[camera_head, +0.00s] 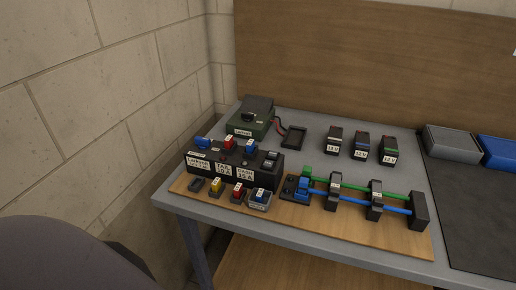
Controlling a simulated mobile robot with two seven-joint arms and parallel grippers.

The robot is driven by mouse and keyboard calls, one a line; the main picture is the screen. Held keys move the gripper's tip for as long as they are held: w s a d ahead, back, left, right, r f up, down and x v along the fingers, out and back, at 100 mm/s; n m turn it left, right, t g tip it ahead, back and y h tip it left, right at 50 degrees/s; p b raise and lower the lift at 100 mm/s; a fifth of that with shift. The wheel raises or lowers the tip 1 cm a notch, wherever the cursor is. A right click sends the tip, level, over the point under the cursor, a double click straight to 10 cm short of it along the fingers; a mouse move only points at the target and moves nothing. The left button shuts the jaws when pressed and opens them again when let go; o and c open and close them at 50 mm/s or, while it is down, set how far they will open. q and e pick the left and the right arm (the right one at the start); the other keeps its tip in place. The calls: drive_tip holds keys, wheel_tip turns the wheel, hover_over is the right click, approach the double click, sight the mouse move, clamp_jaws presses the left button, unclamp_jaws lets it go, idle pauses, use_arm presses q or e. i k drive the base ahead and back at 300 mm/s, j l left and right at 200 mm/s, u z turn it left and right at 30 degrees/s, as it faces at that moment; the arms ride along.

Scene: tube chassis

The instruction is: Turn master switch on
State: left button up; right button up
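No part is clearly readable as the master switch. I cannot tell any switch's on or off state. Neither of my grippers is in view.
A wooden board (340,236) carries the black box, small coloured blocks and a green and blue tube assembly (362,203). Several small dark blocks (361,146) stand behind. Grey (452,139) and blue (499,151) bins are at right. A brick wall (95,110) closes the left.

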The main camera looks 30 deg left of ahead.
sight(202, 143)
drive_tip(key=u, duration=1.4)
